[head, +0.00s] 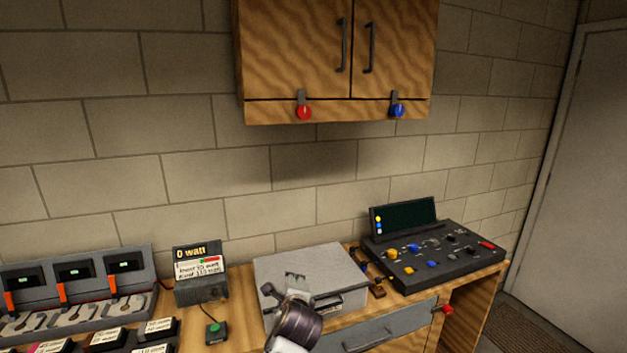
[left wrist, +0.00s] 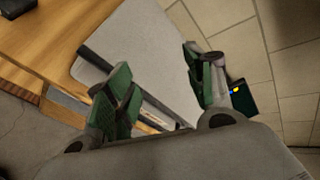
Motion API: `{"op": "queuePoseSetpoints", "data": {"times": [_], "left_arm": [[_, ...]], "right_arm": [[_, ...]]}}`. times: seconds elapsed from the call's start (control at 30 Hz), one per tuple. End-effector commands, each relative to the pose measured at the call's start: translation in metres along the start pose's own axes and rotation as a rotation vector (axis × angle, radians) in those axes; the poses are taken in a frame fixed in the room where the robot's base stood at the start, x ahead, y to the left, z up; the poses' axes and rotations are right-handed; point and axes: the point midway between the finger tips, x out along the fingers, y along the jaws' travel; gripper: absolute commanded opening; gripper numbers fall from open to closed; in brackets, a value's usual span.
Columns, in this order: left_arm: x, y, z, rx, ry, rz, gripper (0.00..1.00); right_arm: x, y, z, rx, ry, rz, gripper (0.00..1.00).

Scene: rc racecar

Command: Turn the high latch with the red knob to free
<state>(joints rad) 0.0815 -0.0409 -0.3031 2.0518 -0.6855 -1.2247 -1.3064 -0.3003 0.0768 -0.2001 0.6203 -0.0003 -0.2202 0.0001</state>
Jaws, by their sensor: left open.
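The latch with the red knob (head: 303,112) is on the bottom rail of the wooden wall cabinet (head: 340,108). Its grey tab stands upright above the knob, across the lower edge of the left door (head: 290,50). My left gripper (head: 293,284) is low in the head view, in front of the grey box on the bench and well below the cabinet. In the left wrist view its green-padded fingers (left wrist: 160,78) are apart with nothing between them. The latch is not in the left wrist view. My right gripper is not in view.
A similar latch with a blue knob (head: 398,111) is under the right door. The grey box (head: 325,262), a control console (head: 435,262), a watt meter (head: 200,275) and a charger rack (head: 75,285) stand on the bench. The wall between bench and cabinet is clear.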

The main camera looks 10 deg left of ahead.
Motion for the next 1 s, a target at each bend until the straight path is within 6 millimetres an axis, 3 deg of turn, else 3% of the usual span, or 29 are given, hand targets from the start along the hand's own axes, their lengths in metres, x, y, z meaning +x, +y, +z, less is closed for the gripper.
{"op": "queuePoseSetpoints", "data": {"times": [0.1,0.47,0.8,1.0], "left_arm": [[-0.008,-0.045,0.006,0.122,-0.049,-0.078,0.54],[-0.048,-0.169,0.024,0.512,-0.261,-0.259,0.54],[-0.113,-0.279,0.044,0.852,-0.543,-0.353,0.54],[-0.158,-0.331,0.055,1.023,-0.723,-0.361,0.54]], "right_arm": [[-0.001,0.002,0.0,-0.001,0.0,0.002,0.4],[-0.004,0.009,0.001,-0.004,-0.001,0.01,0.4],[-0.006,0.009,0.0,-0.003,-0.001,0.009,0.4],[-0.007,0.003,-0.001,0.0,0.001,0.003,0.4]]}}
